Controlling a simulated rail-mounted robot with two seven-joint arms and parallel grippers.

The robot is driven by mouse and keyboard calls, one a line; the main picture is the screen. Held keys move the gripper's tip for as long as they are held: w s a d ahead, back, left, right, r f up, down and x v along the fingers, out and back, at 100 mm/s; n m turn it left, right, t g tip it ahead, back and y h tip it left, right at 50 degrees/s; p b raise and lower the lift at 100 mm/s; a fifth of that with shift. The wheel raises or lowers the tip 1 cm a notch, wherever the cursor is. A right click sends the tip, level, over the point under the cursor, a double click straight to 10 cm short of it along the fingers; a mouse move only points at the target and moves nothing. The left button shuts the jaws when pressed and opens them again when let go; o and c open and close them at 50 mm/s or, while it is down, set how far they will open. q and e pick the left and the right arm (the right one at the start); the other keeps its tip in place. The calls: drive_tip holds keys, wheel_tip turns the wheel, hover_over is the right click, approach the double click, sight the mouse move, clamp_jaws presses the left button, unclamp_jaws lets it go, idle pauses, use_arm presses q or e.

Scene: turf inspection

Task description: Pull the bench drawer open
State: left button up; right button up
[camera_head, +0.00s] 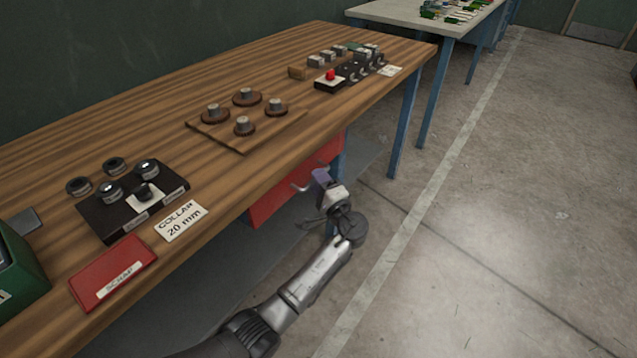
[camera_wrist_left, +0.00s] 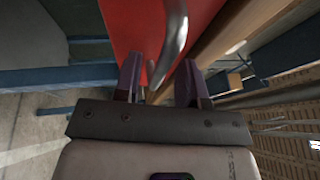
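The bench drawer has a red front (camera_head: 272,202) under the near edge of the wooden bench. A grey metal bar handle (camera_head: 299,187) sticks out from it. My left gripper (camera_head: 319,182) is at the handle, on the floor side of the drawer. In the left wrist view the two purple-grey fingers (camera_wrist_left: 160,82) are spread apart. The curved handle (camera_wrist_left: 175,35) runs into the gap between them, with the red front (camera_wrist_left: 132,25) behind. Whether either finger touches the bar cannot be told. My right gripper is in neither view.
The wooden bench top (camera_head: 150,130) overhangs the drawer and holds collars, a pegged board (camera_head: 238,143), a red button box (camera_head: 330,79) and a red label block (camera_head: 113,272). A blue bench leg (camera_head: 406,110) stands right of the drawer. Open concrete floor (camera_head: 480,230) lies to the right.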

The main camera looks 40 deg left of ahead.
use_arm(q)
drive_tip(key=shift+c, duration=0.3)
clamp_jaws()
idle(0.4)
